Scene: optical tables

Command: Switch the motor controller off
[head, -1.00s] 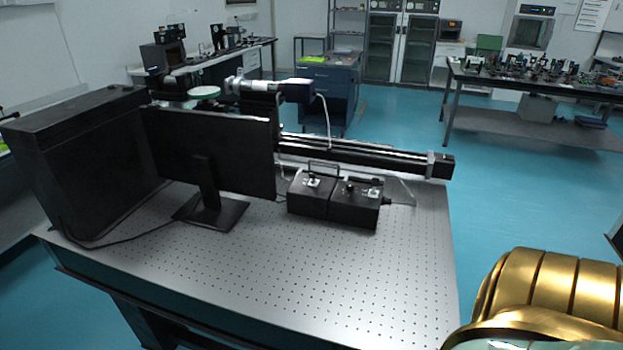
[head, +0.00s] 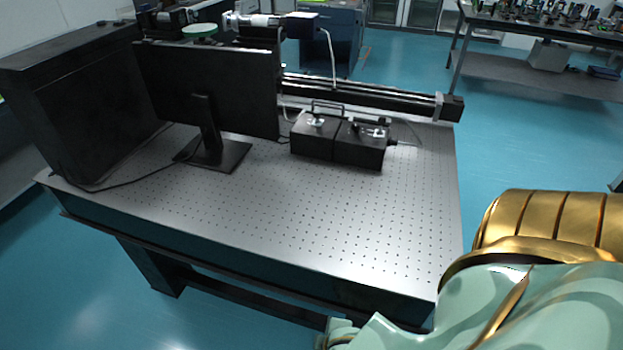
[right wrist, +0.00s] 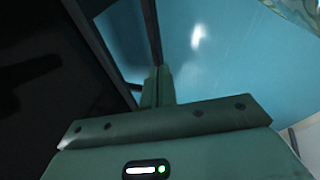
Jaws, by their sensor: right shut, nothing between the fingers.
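Two black boxes stand side by side on the perforated optical table (head: 300,225): a left box (head: 314,138) with a carrying handle and a right box (head: 357,146) with a small lever-like part on top. I cannot tell which is the motor controller, and no switch state is readable. My right arm comes in at the lower right of the head view, in front of the table and apart from the boxes. In the right wrist view my right gripper (right wrist: 158,86) is shut and empty, with dark surfaces at left and blue floor beyond. My left gripper is not in view.
A monitor (head: 208,85) and a large black case (head: 90,115) stand on the table's left side. A long black rail (head: 375,95) runs behind the boxes. The table's front and right areas are bare. Blue floor lies open at right.

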